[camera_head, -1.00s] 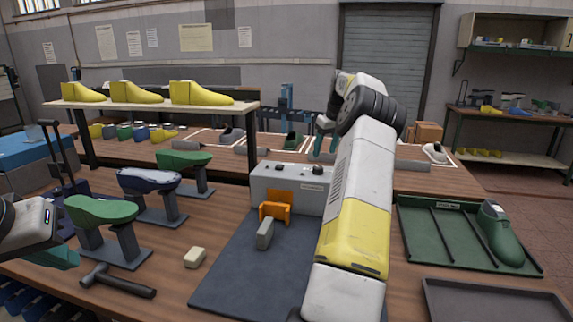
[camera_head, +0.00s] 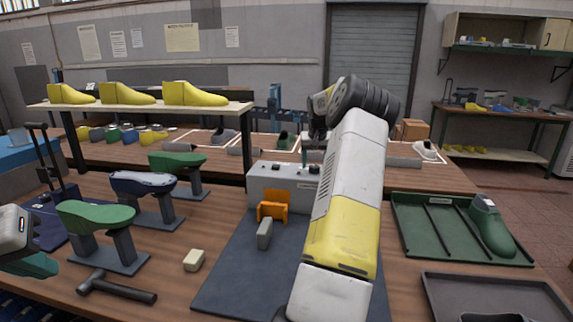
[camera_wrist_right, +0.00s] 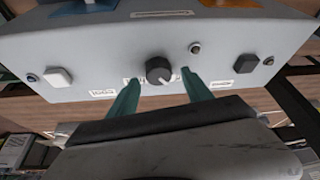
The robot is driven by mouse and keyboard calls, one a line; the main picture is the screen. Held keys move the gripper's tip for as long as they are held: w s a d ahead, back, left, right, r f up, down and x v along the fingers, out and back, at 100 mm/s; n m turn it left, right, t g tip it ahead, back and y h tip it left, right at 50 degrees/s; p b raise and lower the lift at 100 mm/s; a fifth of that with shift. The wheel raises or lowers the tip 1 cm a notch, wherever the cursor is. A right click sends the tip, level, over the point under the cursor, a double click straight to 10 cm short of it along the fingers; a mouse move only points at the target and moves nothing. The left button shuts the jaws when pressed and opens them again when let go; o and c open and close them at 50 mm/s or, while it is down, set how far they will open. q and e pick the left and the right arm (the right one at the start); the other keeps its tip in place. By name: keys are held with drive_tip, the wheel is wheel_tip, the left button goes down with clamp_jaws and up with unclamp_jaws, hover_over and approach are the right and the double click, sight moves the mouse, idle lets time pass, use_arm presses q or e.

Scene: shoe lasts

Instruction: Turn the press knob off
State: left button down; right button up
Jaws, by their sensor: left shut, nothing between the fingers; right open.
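The press control box (camera_head: 262,181) is a light grey box at the back of the dark mat, with an orange bracket (camera_head: 272,211) at its front. In the right wrist view the black round knob (camera_wrist_right: 159,71) with a pale pointer mark sits on the box's grey panel (camera_wrist_right: 110,60). My right gripper (camera_wrist_right: 161,79) is open, its teal fingers on either side of the knob in that view; contact cannot be told. In the head view my right gripper (camera_head: 305,150) is over the box, partly hidden by my arm. My left gripper (camera_head: 38,265) is shut and empty at the left edge.
On the panel are a white switch (camera_wrist_right: 59,77), a black switch (camera_wrist_right: 246,63) and small lamps. Green lasts on stands (camera_head: 95,215), a hammer (camera_head: 115,288) and a pale block (camera_head: 194,260) lie left. A green tray (camera_head: 415,225) with a last is right.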

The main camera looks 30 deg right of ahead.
drive_tip(key=shift+w+d+f, duration=0.15)
drive_tip(key=shift+f, duration=0.35)
drive_tip(key=shift+c, duration=0.5)
clamp_jaws()
drive_tip(key=shift+n+y, duration=0.3)
drive_tip(key=shift+n, duration=0.5)
drive_tip(key=shift+o, duration=0.5)
unclamp_jaws()
